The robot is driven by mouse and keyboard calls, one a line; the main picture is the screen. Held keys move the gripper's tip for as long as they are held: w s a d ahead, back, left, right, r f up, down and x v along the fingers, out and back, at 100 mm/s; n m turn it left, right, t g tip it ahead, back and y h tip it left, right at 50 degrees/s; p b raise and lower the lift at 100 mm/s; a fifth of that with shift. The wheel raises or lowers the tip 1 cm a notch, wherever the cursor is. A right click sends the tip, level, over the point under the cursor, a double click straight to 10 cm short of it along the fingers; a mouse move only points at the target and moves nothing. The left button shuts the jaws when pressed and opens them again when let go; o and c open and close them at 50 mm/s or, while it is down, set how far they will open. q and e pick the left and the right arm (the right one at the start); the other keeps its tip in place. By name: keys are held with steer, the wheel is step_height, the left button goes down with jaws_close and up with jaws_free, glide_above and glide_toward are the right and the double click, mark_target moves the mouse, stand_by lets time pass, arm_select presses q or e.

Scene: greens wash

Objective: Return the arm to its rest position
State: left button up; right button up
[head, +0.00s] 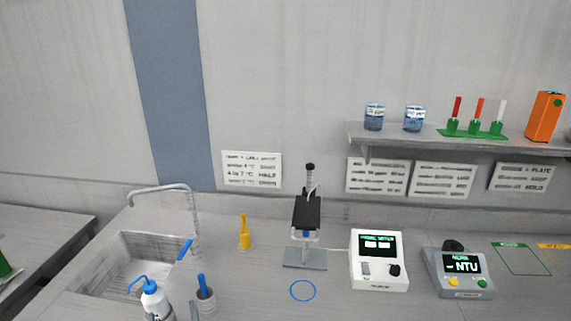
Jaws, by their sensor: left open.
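Neither my left nor my right gripper can be made out in the head view, and no arm of mine is clearly visible. What they hold or touch cannot be seen. The bench (260,285) shows with its tools standing on it. A wash bottle (153,301) with a blue spout and a grey holder (205,301) with a blue handle in it stand at the lower left, cut by the frame's bottom edge.
A sink (138,265) with a tap (160,189) is at left. A yellow tool (244,235), a stand (305,257) with a black clamp, a white meter (379,262) and a turbidity meter (458,270) line the bench. A shelf (400,138) holds beakers and tubes. A blue ring (303,291) marks clear bench.

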arm_select(q)
steer(key=s+d+r+m+t+h, duration=0.25)
steer(key=d+r+m+h, duration=0.25)
steer(key=d+m+h, duration=0.45)
steer(key=s+d+f+m+g+h, duration=0.4)
steer(key=s+d+f+g+h, duration=0.2)
steer(key=s+f+g+h, duration=0.15)
steer(key=s+a+f+n+g+y, duration=0.6)
steer(key=s+a+f+g+y, duration=0.2)
steer(key=s+a+f+g, duration=0.3)
step_height(320, 180, down, 28)
steer(key=s, duration=0.2)
steer(key=s+a+f, duration=0.1)
steer(key=s+f, duration=0.8)
steer(key=f, duration=0.1)
steer(key=s+a+f+g, duration=0.1)
steer(key=s+a+f, duration=0.1)
steer(key=s+f, duration=0.8)
steer(key=shift+s+a+f+y, duration=0.2)
steer(key=shift+a+y, duration=0.1)
